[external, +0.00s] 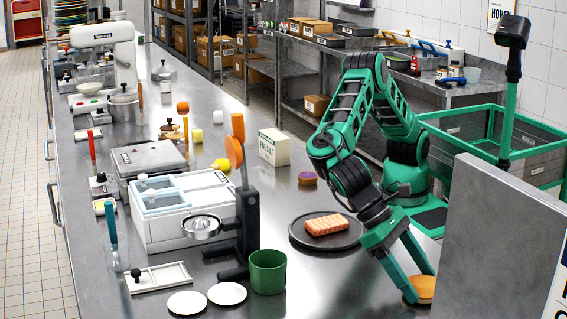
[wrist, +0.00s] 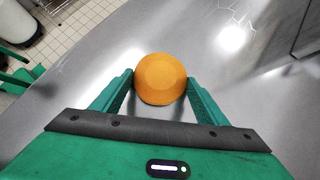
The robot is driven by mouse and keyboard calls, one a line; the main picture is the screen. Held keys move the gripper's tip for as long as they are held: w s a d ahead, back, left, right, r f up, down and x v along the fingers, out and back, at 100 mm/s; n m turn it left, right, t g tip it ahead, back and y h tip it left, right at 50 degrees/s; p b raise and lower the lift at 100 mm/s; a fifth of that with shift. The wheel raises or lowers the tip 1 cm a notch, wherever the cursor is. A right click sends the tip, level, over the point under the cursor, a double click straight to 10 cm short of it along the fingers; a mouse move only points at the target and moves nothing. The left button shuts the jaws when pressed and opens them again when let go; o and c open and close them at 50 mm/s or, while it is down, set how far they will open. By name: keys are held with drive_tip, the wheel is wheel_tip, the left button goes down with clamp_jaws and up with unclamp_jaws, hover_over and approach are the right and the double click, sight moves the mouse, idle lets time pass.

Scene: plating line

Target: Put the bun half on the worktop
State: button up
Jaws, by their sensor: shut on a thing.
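The bun half (external: 423,288) is a round orange-brown piece at the lower right of the external view, low at the metal worktop (external: 340,277). In the wrist view the bun half (wrist: 160,79) sits between the two green fingers of my gripper (wrist: 160,90), one on each side. My gripper (external: 420,285) points down and is shut on the bun half in the external view. Whether the bun half touches the worktop or hangs just above it is hard to tell.
A dark round plate (external: 300,238) with a salmon-coloured block (external: 327,224) lies left of my gripper. A grey panel (external: 495,240) stands close on the right. A green cup (external: 267,272) and two white discs (external: 187,302) are at the front left. Bare worktop lies between cup and gripper.

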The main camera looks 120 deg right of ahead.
drive_tip(key=shift+f, duration=0.25)
drive_tip(key=shift+f, duration=0.35)
drive_tip(key=shift+s+d+f, duration=0.1)
drive_tip(key=o, duration=1)
drive_tip(key=shift+f, duration=0.2)
drive_tip(key=shift+r, duration=0.45)
drive_tip(key=v, duration=1.2)
drive_tip(key=shift+r, duration=0.15)
drive_tip(key=shift+d, duration=0.1)
